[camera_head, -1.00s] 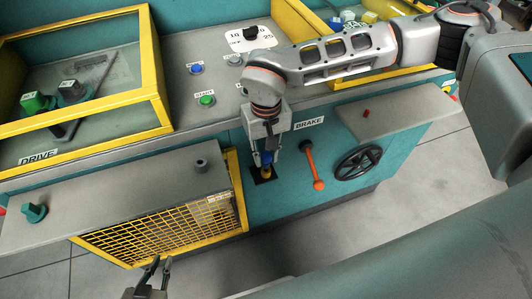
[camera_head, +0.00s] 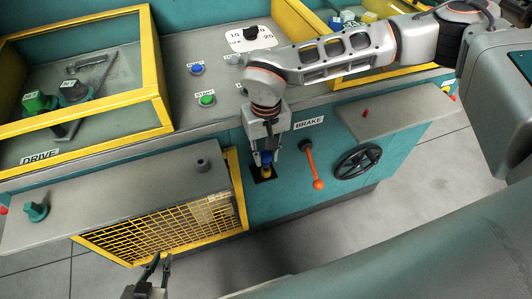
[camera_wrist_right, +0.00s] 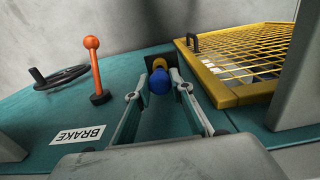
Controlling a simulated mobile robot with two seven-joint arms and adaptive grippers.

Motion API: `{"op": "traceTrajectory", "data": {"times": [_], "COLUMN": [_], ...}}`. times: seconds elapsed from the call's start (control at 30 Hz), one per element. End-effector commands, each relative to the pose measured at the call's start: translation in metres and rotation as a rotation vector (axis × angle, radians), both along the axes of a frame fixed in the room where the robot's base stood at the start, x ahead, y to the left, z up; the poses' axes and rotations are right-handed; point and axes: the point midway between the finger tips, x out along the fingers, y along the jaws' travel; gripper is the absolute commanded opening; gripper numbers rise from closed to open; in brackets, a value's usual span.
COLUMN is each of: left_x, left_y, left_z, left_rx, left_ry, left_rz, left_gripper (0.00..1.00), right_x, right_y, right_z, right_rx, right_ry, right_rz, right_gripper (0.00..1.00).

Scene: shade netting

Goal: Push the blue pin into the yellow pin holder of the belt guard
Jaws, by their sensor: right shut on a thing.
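The blue pin (camera_head: 266,157) is upright between the fingers of my right gripper (camera_head: 265,161), on the teal front panel beside the belt guard (camera_head: 238,190). In the right wrist view the rounded blue pin (camera_wrist_right: 160,83) sits between the two fingers, in line with the yellow pin holder (camera_wrist_right: 160,63). The holder (camera_head: 266,172) stands on a dark plate directly below the pin. The pin's lower end is hidden, so its depth in the holder cannot be told. My right gripper is shut on the pin. My left gripper (camera_head: 158,264) is open and empty, low in front of the guard's yellow mesh.
An orange brake lever (camera_head: 312,165) and a black handwheel (camera_head: 358,162) are right of my right gripper. The guard's yellow mesh (camera_head: 160,230) is to its left. A grey shelf (camera_head: 397,110) juts out above the wheel. Clear floor lies in front.

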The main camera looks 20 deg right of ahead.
Motion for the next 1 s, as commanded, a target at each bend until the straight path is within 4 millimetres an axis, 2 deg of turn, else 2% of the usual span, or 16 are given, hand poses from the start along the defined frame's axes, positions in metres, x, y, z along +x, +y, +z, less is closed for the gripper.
{"op": "traceTrajectory", "data": {"times": [1.0], "left_x": [0.0025], "left_y": [-0.0001], "left_z": [0.0069], "left_rx": [0.0], "left_ry": [-0.007], "left_rz": [0.0], "left_gripper": [0.15], "right_x": [-0.0038], "right_y": [-0.0003], "right_z": [-0.0031], "right_rx": [-0.002], "right_ry": [0.009], "right_rz": [0.002], "right_gripper": [0.0]}}
